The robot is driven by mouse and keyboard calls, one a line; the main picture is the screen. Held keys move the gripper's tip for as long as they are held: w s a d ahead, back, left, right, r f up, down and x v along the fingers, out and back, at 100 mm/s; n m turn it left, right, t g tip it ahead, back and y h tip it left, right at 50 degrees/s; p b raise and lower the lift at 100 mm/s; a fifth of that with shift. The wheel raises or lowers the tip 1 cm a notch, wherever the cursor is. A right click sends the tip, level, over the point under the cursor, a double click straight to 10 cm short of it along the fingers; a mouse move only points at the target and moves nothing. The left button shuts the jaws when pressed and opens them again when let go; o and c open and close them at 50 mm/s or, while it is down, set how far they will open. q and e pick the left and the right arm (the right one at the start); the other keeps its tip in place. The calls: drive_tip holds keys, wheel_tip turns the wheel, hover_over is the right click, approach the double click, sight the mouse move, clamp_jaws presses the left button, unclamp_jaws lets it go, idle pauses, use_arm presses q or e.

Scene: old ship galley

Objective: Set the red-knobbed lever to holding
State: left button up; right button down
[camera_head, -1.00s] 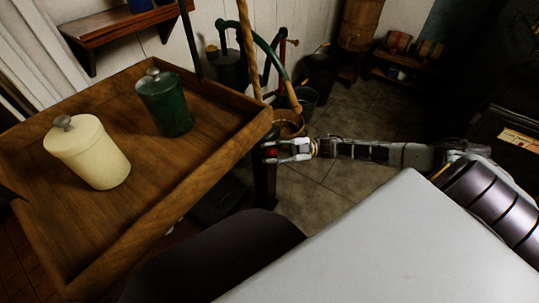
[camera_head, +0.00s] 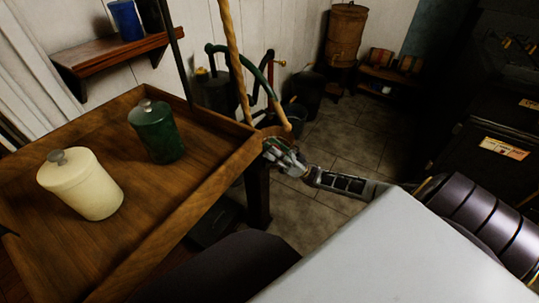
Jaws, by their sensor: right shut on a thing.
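My right gripper (camera_head: 272,149) is just beyond the right corner of the wooden tray-topped table. It is shut on the red-knobbed lever. The fingers hide nearly all of the red knob, and the lever's shaft and any position marks cannot be made out. The right arm comes in from the lower right and slants up to the left to the gripper. My left gripper is not in view.
The wooden tray table (camera_head: 205,215) carries a cream canister (camera_head: 85,190) and a green canister (camera_head: 158,135). A green curved pipe (camera_head: 262,82) and a light wooden pole stand behind the gripper. Tiled floor (camera_head: 345,135) is open to the right. Dark cabinets (camera_head: 490,160) stand far right.

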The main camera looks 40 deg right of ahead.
drive_tip(key=shift+w+d+m+t+h, duration=0.1)
drive_tip(key=shift+d+m+t+h, duration=0.2)
drive_tip(key=shift+m+t, duration=0.35)
drive_tip(key=shift+w+d+m+t+h, duration=0.1)
drive_tip(key=shift+d+m+t+h, duration=0.15)
drive_tip(key=shift+m+t+h, duration=0.4)
drive_tip(key=shift+w+d+m+t+h, duration=0.15)
drive_tip(key=shift+d+m+t, duration=0.1)
drive_tip(key=shift+m+t, duration=0.4)
drive_tip(key=c, duration=0.9)
unclamp_jaws()
drive_tip(key=shift+g, duration=0.25)
drive_tip(key=shift+c, duration=0.2)
drive_tip(key=v, duration=1.2)
drive_tip(key=shift+s, duration=0.15)
